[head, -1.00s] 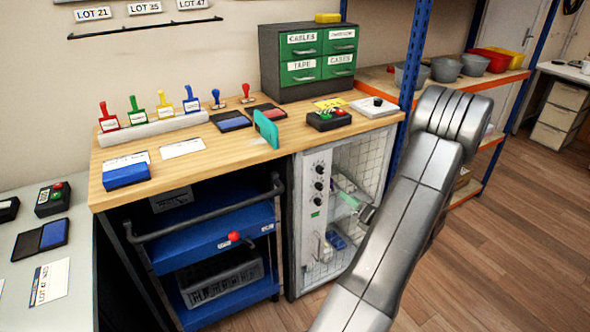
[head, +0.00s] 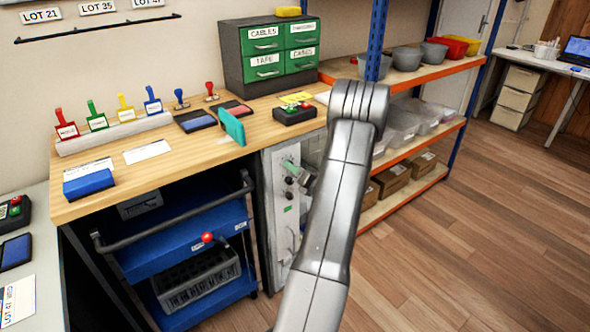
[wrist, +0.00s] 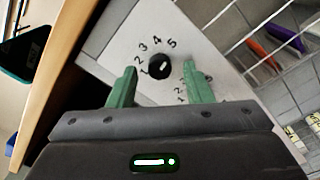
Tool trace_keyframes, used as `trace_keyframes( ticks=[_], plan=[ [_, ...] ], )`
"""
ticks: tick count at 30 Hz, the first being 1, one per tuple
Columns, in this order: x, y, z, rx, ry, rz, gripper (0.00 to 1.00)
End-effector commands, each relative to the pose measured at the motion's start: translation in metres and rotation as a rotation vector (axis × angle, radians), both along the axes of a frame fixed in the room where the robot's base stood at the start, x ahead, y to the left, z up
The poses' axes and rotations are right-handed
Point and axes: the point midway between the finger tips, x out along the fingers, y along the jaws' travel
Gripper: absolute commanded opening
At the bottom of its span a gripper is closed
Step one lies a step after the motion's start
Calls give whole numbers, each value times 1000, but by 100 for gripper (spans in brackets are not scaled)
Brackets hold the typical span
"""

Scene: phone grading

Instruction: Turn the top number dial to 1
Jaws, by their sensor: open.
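The top dial, a small black knob (wrist: 158,69), sits on the white panel (wrist: 108,33) with the numbers 1 to 5 arced around it. A short white mark shows on the knob; which number it points to I cannot tell. My gripper (wrist: 159,74) is open, its green fingers either side of the knob with gaps visible; whether they are level with it in depth is unclear. In the head view my gripper (head: 291,168) is at the upper part of the white panel (head: 279,225).
A wire-mesh door (wrist: 235,22) with coloured items behind it lies right of the panel. The wooden bench edge (wrist: 58,75) is close on the left. A blue cart (head: 185,250) stands left of the panel, and open floor (head: 460,240) lies to the right.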

Motion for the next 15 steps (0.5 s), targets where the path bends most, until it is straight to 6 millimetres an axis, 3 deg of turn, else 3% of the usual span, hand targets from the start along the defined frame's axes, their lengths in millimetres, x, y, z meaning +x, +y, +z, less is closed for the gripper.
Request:
trace_keyframes(
  ticks=[10,15],
  plan=[
    [3,3,0,0,2,0,46],
    [3,3,0,0,1,1,12]
  ],
)
